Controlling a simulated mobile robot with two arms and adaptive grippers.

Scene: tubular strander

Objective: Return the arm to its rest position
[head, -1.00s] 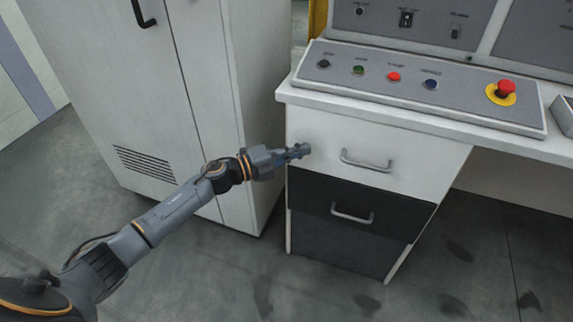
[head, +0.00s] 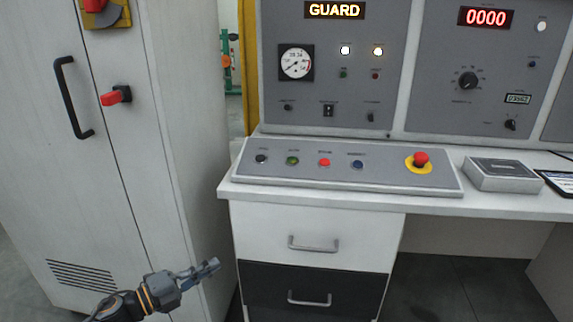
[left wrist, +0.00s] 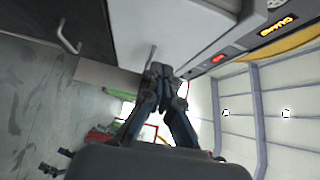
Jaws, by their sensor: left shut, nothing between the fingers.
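My left gripper (head: 208,268) is at the lower left of the head view, in front of the lower part of the grey cabinet and just left of the drawer unit. It is shut and empty. It also shows in the left wrist view (left wrist: 158,70), with its fingertips together. The rest of my left arm drops out of the bottom edge of the head view. My right gripper is not in view.
The white upper drawer (head: 270,228) and dark lower drawer (head: 265,283) sit under the desk's button panel (head: 390,177). The grey cabinet (head: 150,190) with a red switch (head: 116,96) stands at left. Above the desk, a console reads GUARD (head: 334,10). Floor shows beside the drawers.

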